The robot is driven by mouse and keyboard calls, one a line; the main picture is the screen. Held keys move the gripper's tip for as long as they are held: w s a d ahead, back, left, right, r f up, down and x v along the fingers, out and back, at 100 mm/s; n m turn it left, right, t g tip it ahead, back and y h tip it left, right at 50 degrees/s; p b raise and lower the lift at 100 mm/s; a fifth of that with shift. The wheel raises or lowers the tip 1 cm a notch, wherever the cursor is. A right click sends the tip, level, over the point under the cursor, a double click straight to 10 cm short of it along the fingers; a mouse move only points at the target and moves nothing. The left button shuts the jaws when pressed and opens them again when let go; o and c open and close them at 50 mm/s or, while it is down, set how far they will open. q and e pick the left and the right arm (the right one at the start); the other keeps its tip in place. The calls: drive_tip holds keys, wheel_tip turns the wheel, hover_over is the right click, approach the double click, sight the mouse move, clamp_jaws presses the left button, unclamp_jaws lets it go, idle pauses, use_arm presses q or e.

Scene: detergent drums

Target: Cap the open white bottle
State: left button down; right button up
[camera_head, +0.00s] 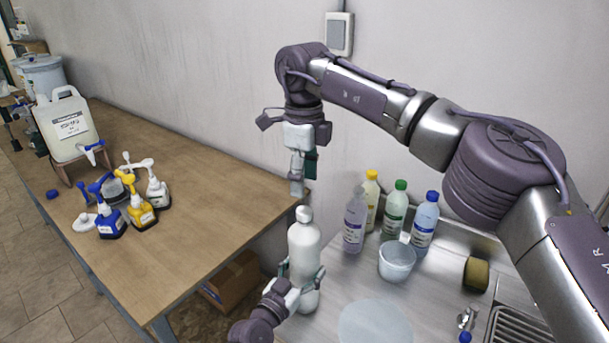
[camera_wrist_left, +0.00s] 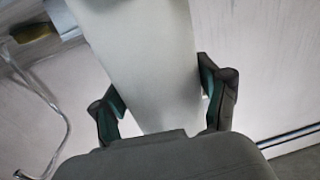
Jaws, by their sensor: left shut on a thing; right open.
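The white bottle (camera_head: 304,247) stands upright at the left edge of the steel counter. A small white rounded piece (camera_head: 304,213) is at its top; I cannot tell whether it is a loose cap or a seated one. My left gripper (camera_head: 303,277) is shut around the bottle's lower body from the front. In the left wrist view the pale bottle (camera_wrist_left: 150,55) runs between the two dark fingers of the left gripper (camera_wrist_left: 163,98). My right gripper (camera_head: 299,178) is open, pointing down just above the bottle top, apart from it.
Yellow-, green- and blue-capped bottles (camera_head: 424,222) and a pale bottle (camera_head: 355,222) stand behind right, near a translucent cup (camera_head: 397,262). A sponge (camera_head: 476,274) lies farther right.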

sight(305, 210)
drive_tip(key=shift+r+n, duration=0.4)
drive_tip(key=shift+n, duration=0.6)
drive_tip(key=shift+f, duration=4)
clamp_jaws()
drive_tip(key=shift+d, duration=0.1)
